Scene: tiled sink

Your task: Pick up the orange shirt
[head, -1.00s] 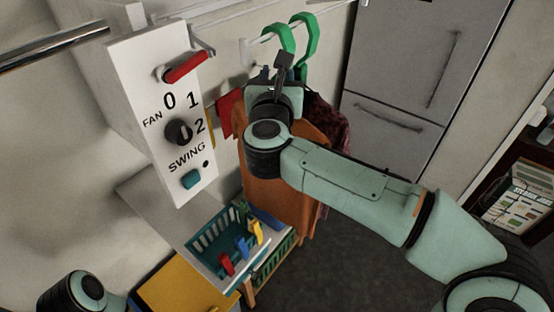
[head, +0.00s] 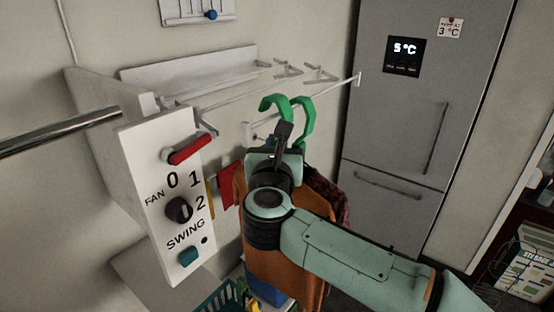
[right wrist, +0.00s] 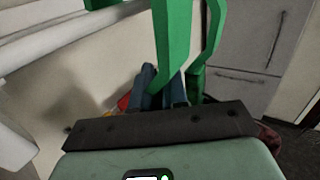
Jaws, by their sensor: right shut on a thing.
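The orange shirt (head: 270,268) hangs below the rack, largely hidden behind my right arm. Two green hangers (head: 304,125) hook upward above it, close to the rack's rod. My right gripper (head: 283,133) is at the hangers, above the shirt. In the right wrist view its dark blue fingers (right wrist: 165,88) are shut around the lower part of the nearer green hanger (right wrist: 172,45). A second green hanger (right wrist: 212,40) stands just right of it. The shirt's collar is hidden by the gripper. My left gripper is out of view.
A white fan switch panel (head: 165,205) stands close on the left. A dark red patterned garment (head: 328,195) hangs right behind the shirt. A grey fridge (head: 405,150) is at the right. A teal basket (head: 225,297) is below. A white wall rack (head: 215,85) is behind.

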